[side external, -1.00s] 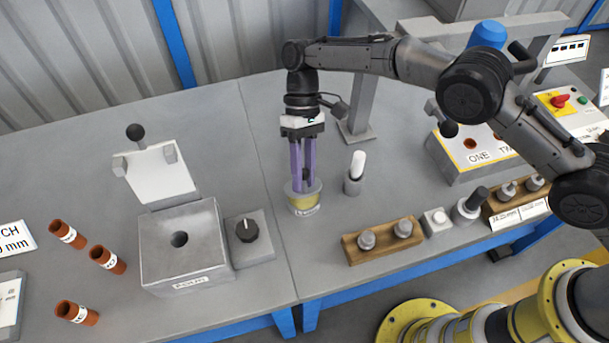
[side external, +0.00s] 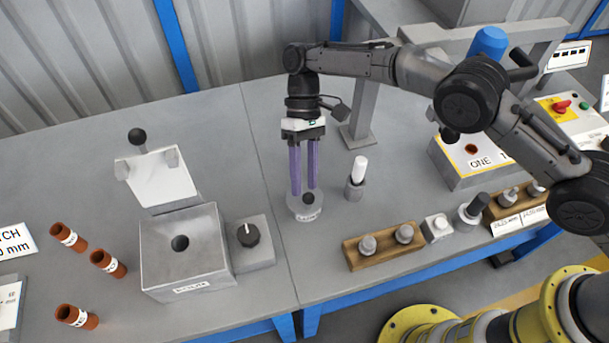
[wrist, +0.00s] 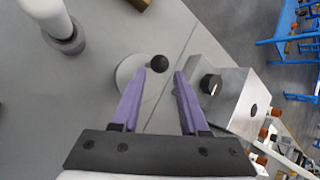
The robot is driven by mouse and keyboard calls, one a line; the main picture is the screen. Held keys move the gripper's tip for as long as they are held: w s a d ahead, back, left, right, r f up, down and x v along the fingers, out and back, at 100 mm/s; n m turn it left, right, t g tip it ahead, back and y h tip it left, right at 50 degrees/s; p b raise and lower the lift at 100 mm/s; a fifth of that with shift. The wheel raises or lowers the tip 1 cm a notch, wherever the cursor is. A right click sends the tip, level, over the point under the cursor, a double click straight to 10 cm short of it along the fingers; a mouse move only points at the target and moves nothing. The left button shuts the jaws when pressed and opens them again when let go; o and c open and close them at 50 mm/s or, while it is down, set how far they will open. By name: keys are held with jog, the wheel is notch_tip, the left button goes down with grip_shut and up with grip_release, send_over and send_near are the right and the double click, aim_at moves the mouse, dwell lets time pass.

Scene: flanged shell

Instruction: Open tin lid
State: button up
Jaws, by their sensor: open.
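A small round tin (side external: 304,212) stands on the grey bench below my gripper. It looks pale grey, with a round lid or top and a dark ball knob (side external: 309,198). In the wrist view the pale disc (wrist: 130,68) and its black knob (wrist: 160,63) show just beyond the fingertips. My gripper (side external: 304,190) points down with its two long purple fingers apart and nothing clearly held between them. The knob appears in line with the gap between the fingers. I cannot tell whether a finger touches the tin, or whether the lid is seated.
A grey metal box (side external: 185,252) with a raised lid plate stands left, beside a dial block (side external: 247,240). A white-topped post (side external: 357,174) stands close right. A wooden block with knobs (side external: 383,246) is front right.

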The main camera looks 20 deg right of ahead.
jog(key=shift+w+r, duration=0.25)
jog(key=shift+r, duration=0.05)
jog(key=shift+v, duration=1.1)
notch_tip(320, 180, up, 6)
send_over(304, 188)
jog(key=shift+s+r, duration=0.1)
jog(key=shift+r, duration=0.4)
